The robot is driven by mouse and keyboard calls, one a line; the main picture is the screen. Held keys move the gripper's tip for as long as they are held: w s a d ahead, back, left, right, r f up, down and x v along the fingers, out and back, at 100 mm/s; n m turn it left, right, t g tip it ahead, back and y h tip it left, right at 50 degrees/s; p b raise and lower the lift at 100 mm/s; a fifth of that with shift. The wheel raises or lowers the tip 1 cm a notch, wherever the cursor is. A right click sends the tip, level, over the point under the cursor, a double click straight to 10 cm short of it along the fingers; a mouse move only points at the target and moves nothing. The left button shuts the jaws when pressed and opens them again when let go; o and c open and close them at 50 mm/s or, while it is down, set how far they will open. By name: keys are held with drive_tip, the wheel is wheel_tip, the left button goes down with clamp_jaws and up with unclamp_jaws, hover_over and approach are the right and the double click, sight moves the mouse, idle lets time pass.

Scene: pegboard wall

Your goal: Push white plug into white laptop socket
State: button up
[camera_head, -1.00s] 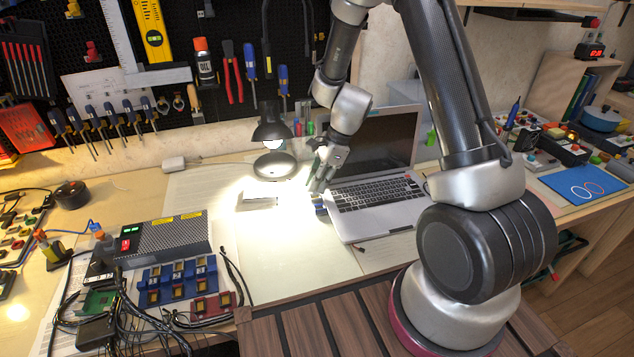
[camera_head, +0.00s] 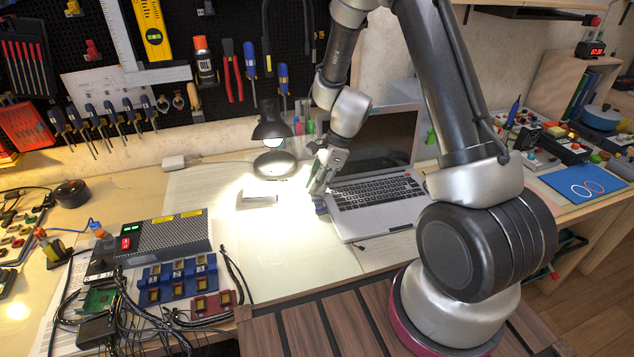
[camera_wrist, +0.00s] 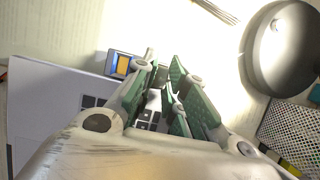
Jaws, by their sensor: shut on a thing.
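The laptop (camera_head: 380,193) stands open on the desk, its screen partly hidden behind my arm. A small blue socket block (camera_head: 320,205) sits against its left edge; in the wrist view it shows a yellow-orange opening (camera_wrist: 122,65). My gripper (camera_head: 319,187) is low over the block, beside the keyboard's left edge. In the wrist view my gripper (camera_wrist: 166,76) has its green-padded fingers close together, shut on a small whitish piece, apparently the white plug (camera_wrist: 153,99). The plug is mostly hidden by the fingers; I cannot tell whether it touches the socket.
A desk lamp (camera_head: 272,150) stands just behind and left of my gripper. A small pale box (camera_head: 258,198) lies on the brightly lit paper to the left. A power supply (camera_head: 165,238) and blue socket modules (camera_head: 178,282) are at front left. The paper between is clear.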

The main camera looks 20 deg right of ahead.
drive_tip(key=shift+f, duration=0.25)
drive_tip(key=o, duration=0.8)
drive_tip(key=shift+r, duration=2.5)
